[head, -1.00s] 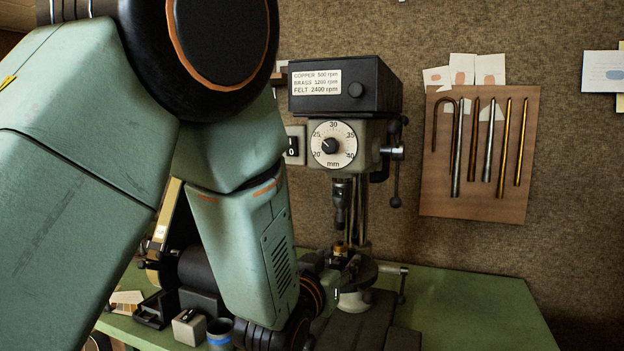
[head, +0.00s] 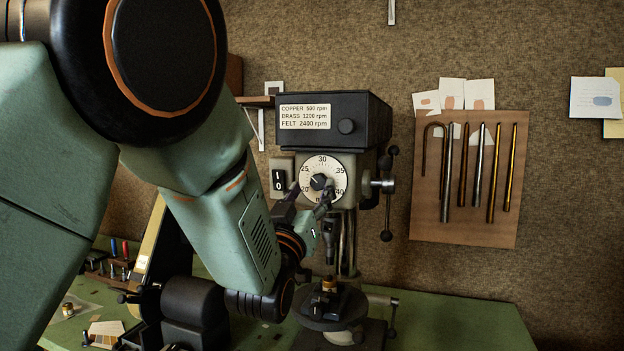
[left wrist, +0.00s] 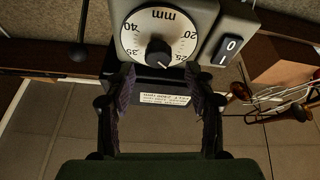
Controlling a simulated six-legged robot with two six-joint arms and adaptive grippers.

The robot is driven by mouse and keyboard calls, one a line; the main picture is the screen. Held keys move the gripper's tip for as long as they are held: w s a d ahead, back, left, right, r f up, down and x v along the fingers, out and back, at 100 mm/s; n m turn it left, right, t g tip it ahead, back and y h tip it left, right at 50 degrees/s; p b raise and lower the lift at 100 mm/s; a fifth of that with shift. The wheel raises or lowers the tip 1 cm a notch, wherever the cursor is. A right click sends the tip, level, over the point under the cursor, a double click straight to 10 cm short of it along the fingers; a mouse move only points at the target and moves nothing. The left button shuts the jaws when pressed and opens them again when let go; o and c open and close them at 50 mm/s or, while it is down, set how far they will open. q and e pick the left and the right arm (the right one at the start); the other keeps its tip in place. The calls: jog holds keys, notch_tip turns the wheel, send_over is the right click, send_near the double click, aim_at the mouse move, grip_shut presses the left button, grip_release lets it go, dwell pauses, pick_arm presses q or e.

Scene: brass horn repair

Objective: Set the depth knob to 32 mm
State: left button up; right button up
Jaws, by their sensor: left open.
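The depth knob (head: 318,182) is a small black knob in the middle of a white dial (head: 337,193) marked in mm, on the front of the drill press. Its pointer leans up and left, seemingly between 25 and 30. In the left wrist view the knob (left wrist: 158,54) and dial (left wrist: 188,21) appear upside down. My left gripper (head: 309,201) is open just in front of the dial's lower part. In the left wrist view its two fingers (left wrist: 159,72) stand apart either side of the knob's line, with no visible contact. My right gripper is not in view.
A 1/0 switch (head: 279,180) sits left of the dial. The black press head (head: 360,112) is above, with lever handles (head: 387,205) at its right. The chuck (head: 330,240) hangs below over a round table. A board of rods (head: 430,225) hangs on the right wall.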

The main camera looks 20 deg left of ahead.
aim_at(318, 185)
pick_arm(q)
jog(key=w, duration=0.4)
jog(key=shift+d+p, duration=0.25)
jog(key=shift+p, duration=0.05)
jog(key=shift+s+r, duration=0.3)
jog(key=shift+s, duration=0.15)
jog(key=shift+s+a+r, duration=0.15)
jog(key=shift+s+r, duration=0.05)
jog(key=shift+s, duration=0.25)
jog(key=shift+w+a+f, duration=0.1)
jog(key=shift+w, duration=0.05)
jog(key=shift+c, duration=0.8)
jog(key=shift+w+f, duration=0.3)
jog(key=shift+w, duration=0.35)
jog(key=c, duration=0.3)
jog(key=shift+d, duration=0.2)
jog(key=shift+c, duration=0.8)
jog(key=shift+s+r, duration=0.1)
jog(key=shift+s, duration=0.05)
jog(key=shift+c, duration=0.8)
grip_shut()
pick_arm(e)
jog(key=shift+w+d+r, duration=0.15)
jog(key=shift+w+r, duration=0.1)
